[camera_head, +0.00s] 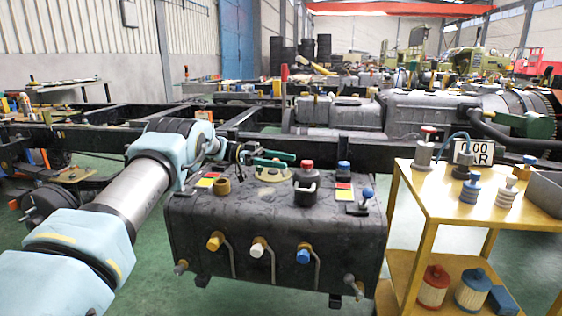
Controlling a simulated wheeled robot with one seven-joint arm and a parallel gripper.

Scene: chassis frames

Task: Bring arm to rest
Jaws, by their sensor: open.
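My arm (140,190) reaches in from the lower left, with pale blue covers and a silver tube. It bends at a joint above the left end of the black tank (280,230). My gripper (240,153) is small and dark beyond this joint, over the tank's back left edge. It is open, and I see nothing held in it. A green bar (268,158) shows right beside it, above the tank top. I cannot tell whether they touch. Part of the wrist is hidden behind the arm joint.
A yellow cart (432,196) with filters and fittings stands at the right. Black chassis rails (350,148) run behind the tank.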

